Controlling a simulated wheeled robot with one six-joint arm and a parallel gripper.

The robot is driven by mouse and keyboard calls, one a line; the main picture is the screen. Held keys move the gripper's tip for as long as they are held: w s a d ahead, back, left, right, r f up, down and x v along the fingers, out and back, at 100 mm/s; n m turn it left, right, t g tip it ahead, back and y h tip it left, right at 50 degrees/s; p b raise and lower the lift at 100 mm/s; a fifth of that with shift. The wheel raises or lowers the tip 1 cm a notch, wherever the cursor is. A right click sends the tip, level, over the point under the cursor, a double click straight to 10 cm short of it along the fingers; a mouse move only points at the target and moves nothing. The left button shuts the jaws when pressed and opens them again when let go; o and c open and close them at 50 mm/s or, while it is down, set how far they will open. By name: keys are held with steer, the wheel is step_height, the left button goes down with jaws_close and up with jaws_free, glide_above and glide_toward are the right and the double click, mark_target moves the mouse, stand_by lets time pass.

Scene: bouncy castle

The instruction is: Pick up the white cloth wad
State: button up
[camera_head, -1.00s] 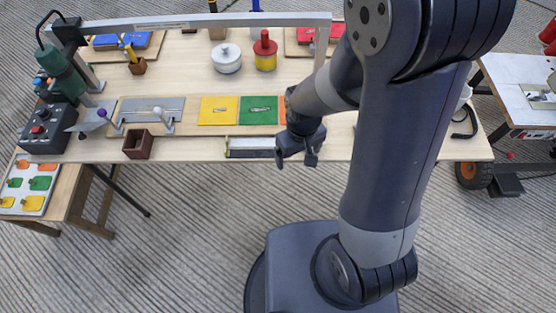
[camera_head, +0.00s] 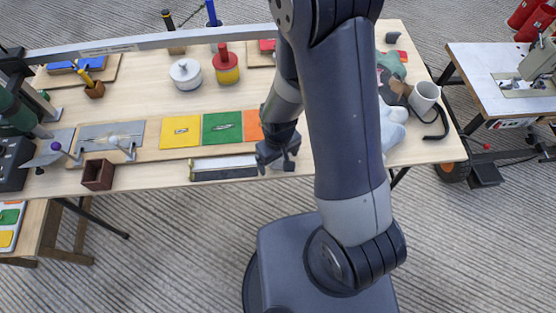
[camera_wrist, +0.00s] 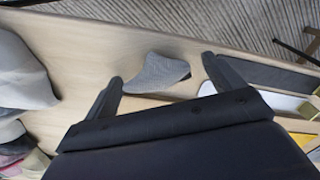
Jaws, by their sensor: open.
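A small pale grey-white cloth wad (camera_wrist: 155,73) lies on the wooden table in the wrist view, near the table's edge. It appears between and beyond the two fingertips of my gripper (camera_wrist: 163,70), with nothing held. In the head view my gripper (camera_head: 277,158) is low over the front edge of the table, and the wad there is mostly hidden by it. A larger pale whitish heap (camera_head: 392,125) lies right of my arm in the head view; similar pale lumps (camera_wrist: 22,75) show at the left of the wrist view.
A long tray (camera_head: 222,168) lies just left of my gripper. Yellow (camera_head: 181,131) and green (camera_head: 222,127) squares lie behind it.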

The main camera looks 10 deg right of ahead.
steer(key=shift+c, duration=0.5)
steer(key=c, duration=1)
steer(key=shift+o, duration=0.2)
steer(key=shift+r, duration=0.1)
steer(key=shift+r+p, duration=0.3)
steer(key=shift+r, duration=4.65)
